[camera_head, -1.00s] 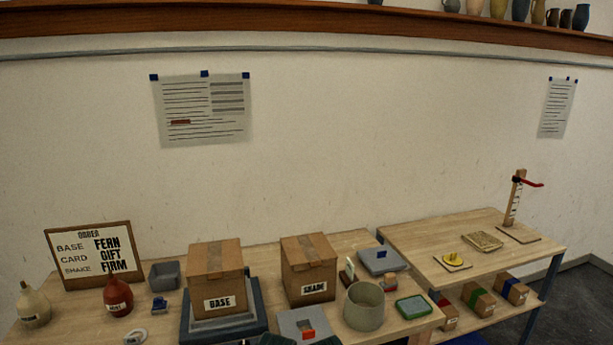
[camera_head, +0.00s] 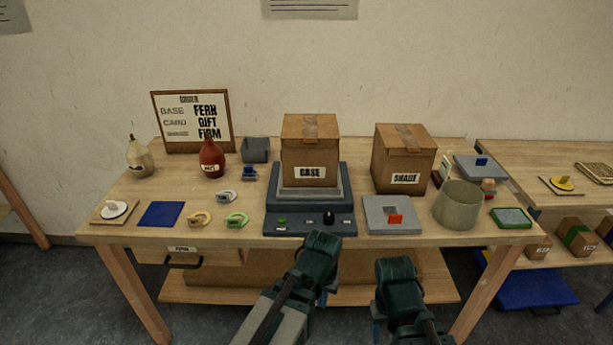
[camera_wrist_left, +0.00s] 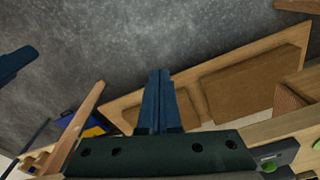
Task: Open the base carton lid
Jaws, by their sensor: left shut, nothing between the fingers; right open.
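The base carton (camera_head: 310,158) is a brown cardboard box with a "BASE" label. My left gripper (camera_head: 318,262) is in front of the table's front edge, below and apart from the carton. In the left wrist view its fingers (camera_wrist_left: 160,98) are together with nothing between them. My right gripper (camera_head: 393,285) is to its right, also clear of the table; its fingertips are hard to make out in the head view.
A closed shade carton (camera_head: 403,160) stands right of the base carton. Bottles, coloured rings and an order board (camera_head: 193,122) are at the left. The floor before the table is clear.

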